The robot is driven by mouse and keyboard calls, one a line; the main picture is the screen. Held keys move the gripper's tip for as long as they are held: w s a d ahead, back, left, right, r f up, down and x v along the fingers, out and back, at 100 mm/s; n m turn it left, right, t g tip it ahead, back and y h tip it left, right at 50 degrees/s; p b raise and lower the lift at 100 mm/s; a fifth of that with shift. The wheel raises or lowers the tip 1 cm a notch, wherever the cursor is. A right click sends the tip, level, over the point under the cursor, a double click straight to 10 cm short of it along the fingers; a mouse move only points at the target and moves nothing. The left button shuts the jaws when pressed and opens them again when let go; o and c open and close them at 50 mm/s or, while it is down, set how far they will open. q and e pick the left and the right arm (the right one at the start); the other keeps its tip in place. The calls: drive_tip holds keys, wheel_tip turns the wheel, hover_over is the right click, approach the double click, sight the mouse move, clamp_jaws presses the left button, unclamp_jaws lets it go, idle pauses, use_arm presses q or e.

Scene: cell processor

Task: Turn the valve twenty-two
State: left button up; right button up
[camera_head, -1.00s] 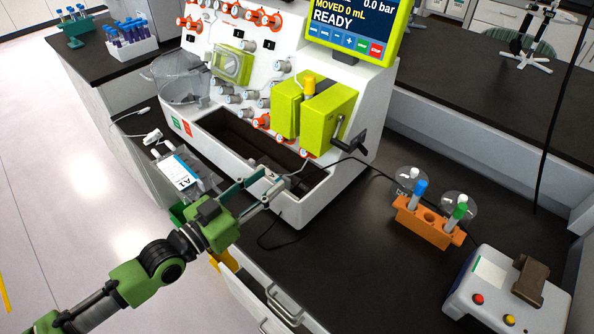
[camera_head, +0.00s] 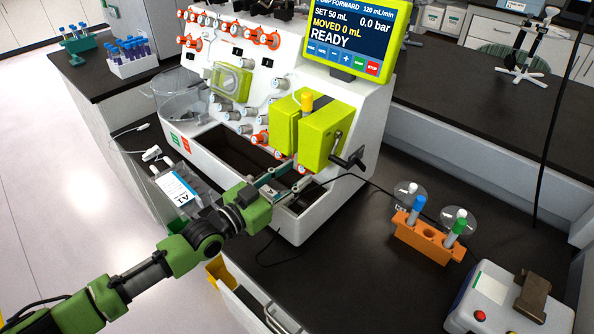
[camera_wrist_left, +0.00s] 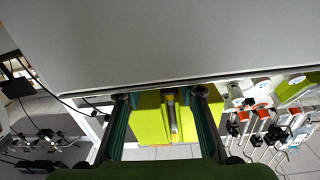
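The cell processor (camera_head: 225,50) is a white machine with several orange and grey valves on its sloped front. I cannot read valve numbers, so I cannot tell which valve is twenty-two. A row of orange valves (camera_head: 262,38) is near the top; another orange valve (camera_head: 260,138) is lower, beside the yellow-green pump block (camera_head: 320,135). My left gripper (camera_head: 288,178) is over the dark trough, below the pump block. In the left wrist view its two fingers (camera_wrist_left: 160,98) are apart with nothing between them; the pump block (camera_wrist_left: 150,120) shows behind. My right gripper is not in view.
A dark crank handle (camera_head: 350,158) sticks out right of the pump block. A cable runs across the bench there. An orange tube rack (camera_head: 425,240) stands to the right. A labelled bag (camera_head: 178,188) hangs left of my gripper. A grey panel (camera_wrist_left: 160,40) fills the upper wrist view.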

use_arm(q)
drive_tip(key=shift+w+d, duration=0.45)
drive_tip(key=shift+d, duration=0.1)
clamp_jaws()
idle(0.5)
